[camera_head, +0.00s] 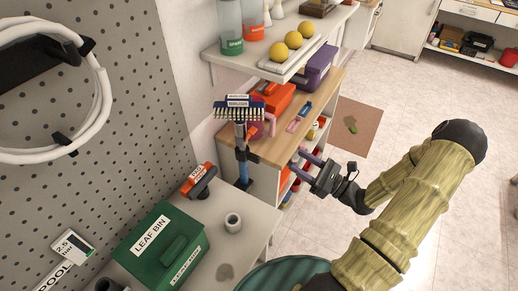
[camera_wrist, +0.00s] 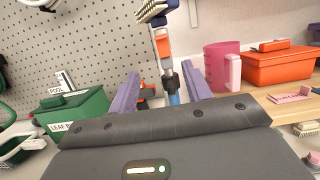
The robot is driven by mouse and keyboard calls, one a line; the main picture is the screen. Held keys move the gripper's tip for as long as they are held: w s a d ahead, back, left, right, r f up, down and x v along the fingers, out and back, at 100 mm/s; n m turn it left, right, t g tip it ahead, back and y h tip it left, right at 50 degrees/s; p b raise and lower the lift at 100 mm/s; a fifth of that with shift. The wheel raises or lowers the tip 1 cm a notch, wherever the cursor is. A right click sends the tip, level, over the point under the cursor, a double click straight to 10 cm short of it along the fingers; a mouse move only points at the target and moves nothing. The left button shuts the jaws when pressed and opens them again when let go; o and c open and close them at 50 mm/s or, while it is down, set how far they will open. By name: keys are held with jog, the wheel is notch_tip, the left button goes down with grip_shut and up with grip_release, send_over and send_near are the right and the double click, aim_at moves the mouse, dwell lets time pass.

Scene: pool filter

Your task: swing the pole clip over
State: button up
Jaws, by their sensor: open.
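A brush (camera_head: 239,106) with a blue head and pale bristles stands on an upright pole (camera_head: 244,174) beside the wooden-topped shelf. A dark fitting (camera_head: 241,153) sits on the pole below the brush; it also shows in the wrist view (camera_wrist: 167,76). An orange, labelled piece with a dark bar (camera_head: 198,181) is on the grey bench nearby; its lettering is too small to read, so I cannot tell which part is the clip. My gripper (camera_head: 298,162) is open and empty, right of the pole. In the wrist view the pole shows beyond and between its purple fingers (camera_wrist: 160,70).
The green leaf bin (camera_head: 143,254) and a grey cup (camera_head: 233,222) stand on the bench. An orange box (camera_wrist: 275,65) and a pink jug (camera_wrist: 218,62) stand on the wooden top. A pegboard (camera_head: 120,110) rises at left. Open floor lies at right.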

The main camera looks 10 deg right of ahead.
jog(key=f+b, duration=0.1)
jog(key=b, duration=0.1)
jog(key=f+t+y, duration=0.1)
jog(key=shift+s+d+f+b, duration=0.2)
jog(key=shift+d+f+b, duration=0.1)
jog(key=shift+b, duration=0.1)
jog(key=shift+a, duration=0.1)
jog(key=p+x, duration=0.3)
jog(key=x, duration=1.4)
jog(key=shift+r, duration=0.2)
jog(key=shift+w, duration=0.1)
jog(key=shift+c, duration=0.4)
